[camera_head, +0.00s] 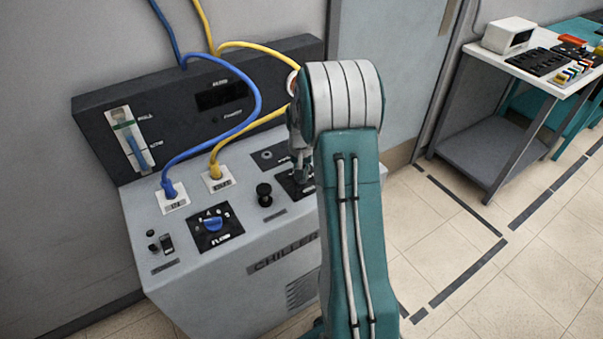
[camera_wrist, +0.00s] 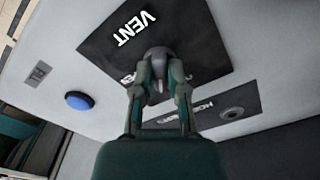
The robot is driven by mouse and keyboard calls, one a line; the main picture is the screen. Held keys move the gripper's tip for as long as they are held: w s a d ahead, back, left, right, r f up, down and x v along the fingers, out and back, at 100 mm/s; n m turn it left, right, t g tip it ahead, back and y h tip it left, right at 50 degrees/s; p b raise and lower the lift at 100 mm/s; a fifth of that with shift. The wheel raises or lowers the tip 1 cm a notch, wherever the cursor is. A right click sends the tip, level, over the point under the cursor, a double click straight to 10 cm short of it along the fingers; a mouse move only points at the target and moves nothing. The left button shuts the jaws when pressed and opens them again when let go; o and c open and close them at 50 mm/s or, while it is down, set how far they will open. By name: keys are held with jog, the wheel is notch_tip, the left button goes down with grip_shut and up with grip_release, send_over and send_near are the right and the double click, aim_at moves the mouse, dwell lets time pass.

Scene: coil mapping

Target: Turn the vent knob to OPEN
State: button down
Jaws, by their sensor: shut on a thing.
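The vent knob (camera_wrist: 159,54) is small and dark grey, on a black plate (camera_wrist: 195,35) marked VENT in the wrist view. My gripper (camera_wrist: 160,82) is shut on the knob, one finger on each side. The plate's other lettering is mostly hidden behind the fingers, so the knob's setting cannot be read. In the head view my gripper (camera_head: 302,172) is over the black vent plate (camera_head: 290,187) on the chiller's top. My arm hides part of the plate, and the knob cannot be made out there.
The chiller top (camera_head: 160,235) also bears a blue flow knob (camera_head: 213,224), a black knob (camera_head: 264,193) and blue (camera_head: 240,115) and yellow (camera_head: 262,45) hoses. In the wrist view a blue button (camera_wrist: 78,100) and another black plate (camera_wrist: 245,98) flank the vent plate.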

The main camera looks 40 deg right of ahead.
jog(key=m, duration=0.5)
jog(key=shift+a+f+m, duration=0.1)
jog(key=shift+f+m, duration=0.1)
jog(key=shift+m, duration=0.1)
jog(key=m, duration=0.5)
jog(key=shift+w+m, duration=0.1)
jog(key=shift+m, duration=0.2)
jog(key=c, duration=0.7)
grip_release()
jog(key=shift+w, duration=0.1)
jog(key=shift+o, duration=0.2)
jog(key=shift+r, duration=0.2)
notch_tip(320, 180, up, 12)
jog(key=shift+f, duration=0.2)
jog(key=shift+a+r, duration=0.1)
